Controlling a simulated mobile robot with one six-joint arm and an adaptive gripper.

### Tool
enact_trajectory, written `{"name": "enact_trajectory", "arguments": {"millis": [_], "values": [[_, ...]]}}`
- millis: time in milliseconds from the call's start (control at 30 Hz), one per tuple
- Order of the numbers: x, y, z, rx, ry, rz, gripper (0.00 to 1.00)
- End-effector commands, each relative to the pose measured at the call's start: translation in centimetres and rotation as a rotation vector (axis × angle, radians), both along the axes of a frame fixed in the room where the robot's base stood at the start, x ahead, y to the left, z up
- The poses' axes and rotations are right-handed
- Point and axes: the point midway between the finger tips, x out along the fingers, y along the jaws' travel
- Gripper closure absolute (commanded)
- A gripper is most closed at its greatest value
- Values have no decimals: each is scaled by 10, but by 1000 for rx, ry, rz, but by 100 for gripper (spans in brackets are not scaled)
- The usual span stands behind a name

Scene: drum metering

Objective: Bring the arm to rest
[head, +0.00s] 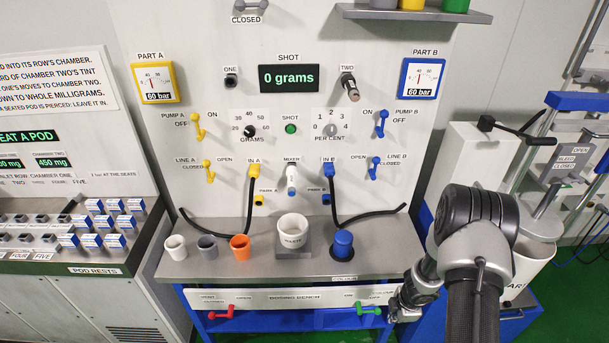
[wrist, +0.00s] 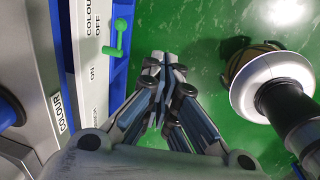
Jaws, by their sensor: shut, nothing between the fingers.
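My gripper (wrist: 164,62) is shut and empty in the wrist view, its fingertips together over the green floor. It is beside the mixing bench's front panel (wrist: 92,75), apart from the green colour lever (wrist: 118,40), which sits beyond and to the left of the fingertips near the word OFF. In the head view my arm reaches down at the lower right, and its end is low by the right end of the bench front. The fingers are hard to make out there. The green lever (head: 369,309) shows just left of it.
The bench top (head: 210,266) holds grey, white and orange cups, a waste cup (head: 294,235) and a blue-capped item (head: 342,243). A red lever (head: 221,312) is on the bench front's left. A white drum (head: 520,260) stands behind my arm at right. Green floor lies below the fingers.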

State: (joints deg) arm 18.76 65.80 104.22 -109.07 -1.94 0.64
Motion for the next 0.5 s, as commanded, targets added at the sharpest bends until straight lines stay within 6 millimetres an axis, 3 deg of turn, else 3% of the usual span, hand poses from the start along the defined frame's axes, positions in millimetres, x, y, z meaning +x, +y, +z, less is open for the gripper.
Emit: {"name": "enact_trajectory", "arguments": {"millis": [267,400,500], "values": [[44,-23,92,-102,-144,-199,100],[58,-32,164,-153,-244,-365,100],[54,-35,221,-177,-316,-509,100]]}}
